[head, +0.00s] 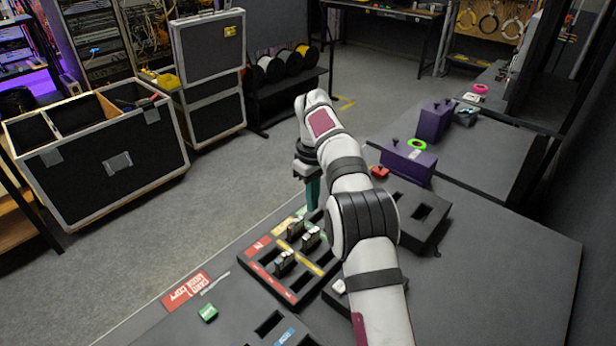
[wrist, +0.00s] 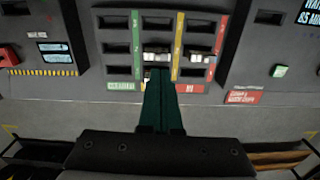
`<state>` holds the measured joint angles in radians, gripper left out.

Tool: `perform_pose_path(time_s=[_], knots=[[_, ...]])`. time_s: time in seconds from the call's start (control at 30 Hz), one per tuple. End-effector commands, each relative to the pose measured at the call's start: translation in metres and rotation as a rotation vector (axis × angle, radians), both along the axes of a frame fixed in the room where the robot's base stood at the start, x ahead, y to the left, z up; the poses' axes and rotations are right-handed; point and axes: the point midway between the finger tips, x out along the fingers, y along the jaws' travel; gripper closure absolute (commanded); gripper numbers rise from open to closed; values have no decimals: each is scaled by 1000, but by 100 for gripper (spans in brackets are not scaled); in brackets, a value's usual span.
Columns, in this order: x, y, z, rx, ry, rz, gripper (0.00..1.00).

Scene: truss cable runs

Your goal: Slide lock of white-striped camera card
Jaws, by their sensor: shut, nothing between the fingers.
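A dark card tray (head: 270,283) with red, yellow and green strips lies on the bench. It also shows in the wrist view (wrist: 118,23). Several small cards stand in its slots, including one near the red strip (head: 285,262) and one farther back (head: 311,238). In the wrist view, pale-topped cards sit in the middle column (wrist: 157,57) and right column (wrist: 200,57). I cannot tell which has white stripes, and no lock can be made out. My gripper (head: 312,206) is shut and empty, its green fingers (wrist: 160,82) pointing down near the middle-column cards. The fingers hide part of the tray.
A green block (head: 208,313) and a red sign (head: 186,291) lie left of the tray. Other dark slotted blocks (head: 425,212) stand to the right. Purple boxes (head: 408,162) stand behind. The bench at far right is clear.

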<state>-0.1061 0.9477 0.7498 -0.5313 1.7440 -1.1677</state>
Motion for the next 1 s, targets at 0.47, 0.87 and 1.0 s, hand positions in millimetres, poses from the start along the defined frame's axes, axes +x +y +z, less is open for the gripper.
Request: perform_pose_path(time_s=[0.47, 0.87, 1.0], knots=[[9, 2, -64, -5, -4, 49, 100], [10, 2, -72, -5, -6, 48, 100], [10, 2, -72, -5, -6, 48, 100]])
